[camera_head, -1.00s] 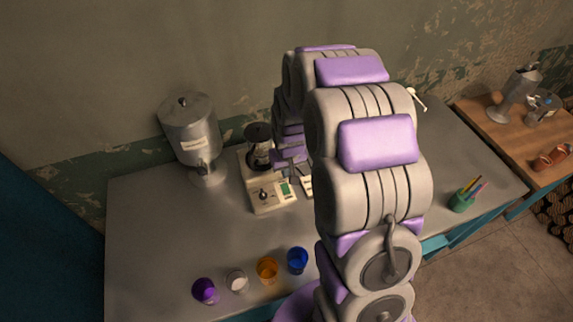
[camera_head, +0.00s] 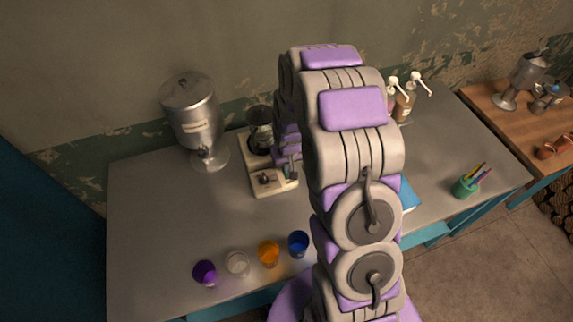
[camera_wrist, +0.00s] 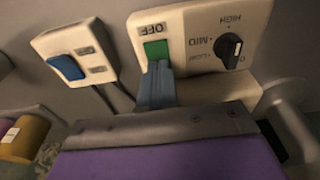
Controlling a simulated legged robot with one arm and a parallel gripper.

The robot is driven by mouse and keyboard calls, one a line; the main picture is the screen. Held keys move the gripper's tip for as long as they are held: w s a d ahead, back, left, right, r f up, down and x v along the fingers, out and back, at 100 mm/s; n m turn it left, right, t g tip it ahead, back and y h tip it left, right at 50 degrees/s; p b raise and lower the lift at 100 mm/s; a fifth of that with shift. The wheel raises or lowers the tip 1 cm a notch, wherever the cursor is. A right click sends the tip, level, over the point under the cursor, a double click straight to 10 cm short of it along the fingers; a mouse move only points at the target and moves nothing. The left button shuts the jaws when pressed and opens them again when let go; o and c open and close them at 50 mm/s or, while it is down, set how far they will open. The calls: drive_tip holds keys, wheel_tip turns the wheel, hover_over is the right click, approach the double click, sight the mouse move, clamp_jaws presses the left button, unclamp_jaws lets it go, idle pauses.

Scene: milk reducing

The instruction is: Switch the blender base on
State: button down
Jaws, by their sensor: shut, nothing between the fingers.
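The cream blender base (camera_head: 275,183) stands on the grey table, with a dark glass jar (camera_head: 260,135) at its back. In the wrist view the base's front panel (camera_wrist: 192,22) shows a green switch (camera_wrist: 156,49) beside the label OFF. A black knob (camera_wrist: 230,46) sits right of it, with markings HIGH, MID and LOW. My gripper (camera_wrist: 158,68) is shut and empty, its tips at the lower edge of the green switch. I cannot tell whether they touch it. In the head view my arm hides the right part of the base.
A cream box with a blue switch (camera_wrist: 68,68) is left of the base in the wrist view. A metal dispenser (camera_head: 194,120) stands left of the blender. Purple (camera_head: 204,272), clear (camera_head: 237,263), orange (camera_head: 269,254) and blue (camera_head: 298,243) cups line the front. Pump bottles (camera_head: 404,103) stand behind my arm.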

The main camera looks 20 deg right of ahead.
drive_tip(key=shift+f+g+p, duration=0.3)
drive_tip(key=shift+g+p, duration=0.3)
drive_tip(key=shift+g, duration=0.1)
drive_tip(key=shift+f+g+p, duration=0.3)
drive_tip(key=shift+g+p, duration=0.3)
drive_tip(key=shift+g, duration=0.1)
drive_tip(key=shift+s+f, duration=0.2)
drive_tip(key=shift+f, duration=0.05)
drive_tip(key=shift+s+a+f, duration=0.1)
drive_tip(key=shift+s+f, duration=0.1)
drive_tip(key=shift+s, duration=0.35)
drive_tip(key=shift+s+f, duration=0.15)
drive_tip(key=shift+s, duration=0.35)
drive_tip(key=w+r+p, duration=0.2)
drive_tip(key=w+r, duration=0.2)
drive_tip(key=r, duration=1.2)
drive_tip(key=shift+t, duration=0.3)
drive_tip(key=shift+r, duration=0.15)
